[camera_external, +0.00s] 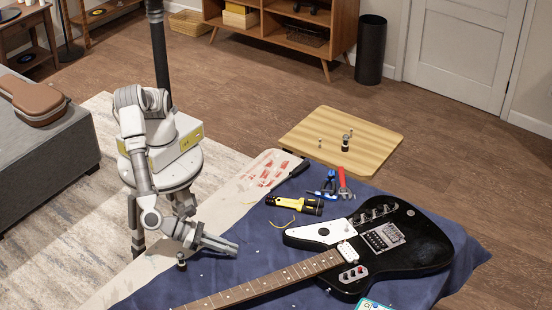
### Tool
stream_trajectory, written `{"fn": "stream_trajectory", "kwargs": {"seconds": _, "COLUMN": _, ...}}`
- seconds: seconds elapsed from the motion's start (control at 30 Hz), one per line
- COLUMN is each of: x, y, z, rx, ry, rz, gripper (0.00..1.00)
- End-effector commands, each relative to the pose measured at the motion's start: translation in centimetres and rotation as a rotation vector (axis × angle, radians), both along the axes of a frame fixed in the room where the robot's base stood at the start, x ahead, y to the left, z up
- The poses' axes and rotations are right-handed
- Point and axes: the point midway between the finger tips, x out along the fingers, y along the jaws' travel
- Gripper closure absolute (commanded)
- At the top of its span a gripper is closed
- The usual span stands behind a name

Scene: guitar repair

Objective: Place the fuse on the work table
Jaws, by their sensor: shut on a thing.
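The work table is covered by a dark blue cloth (215,283) and a pale, red-marked sheet (265,170). My gripper (236,249) reaches low over the left part of the cloth, pointing right, beside the guitar neck. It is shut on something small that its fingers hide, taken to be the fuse. I cannot make out the fuse itself or whether it touches the cloth. A small dark upright piece (181,261) stands just left of my gripper, below my forearm.
A black electric guitar (420,255) fills the right of the cloth, its neck (262,286) running toward the lower left. A wooden side table (310,127) holds small pieces. Some bare cloth lies around my gripper.

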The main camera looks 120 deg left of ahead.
Motion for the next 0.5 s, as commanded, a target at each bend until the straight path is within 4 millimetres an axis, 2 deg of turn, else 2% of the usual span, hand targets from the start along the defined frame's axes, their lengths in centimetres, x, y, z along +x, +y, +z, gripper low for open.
{"fn": "stream_trajectory", "kwargs": {"seconds": 0.33, "x": 0.00, "y": -0.04, "z": -0.34, "rx": -0.001, "ry": -0.001, "rz": -0.001, "gripper": 1.00}}
{"fn": "stream_trajectory", "kwargs": {"seconds": 0.37, "x": 0.00, "y": -0.05, "z": -0.21, "rx": -0.002, "ry": -0.001, "rz": 0.000, "gripper": 0.84}}
{"fn": "stream_trajectory", "kwargs": {"seconds": 0.5, "x": 0.00, "y": -0.04, "z": -0.19, "rx": -0.002, "ry": -0.001, "rz": 0.000, "gripper": 0.59}}
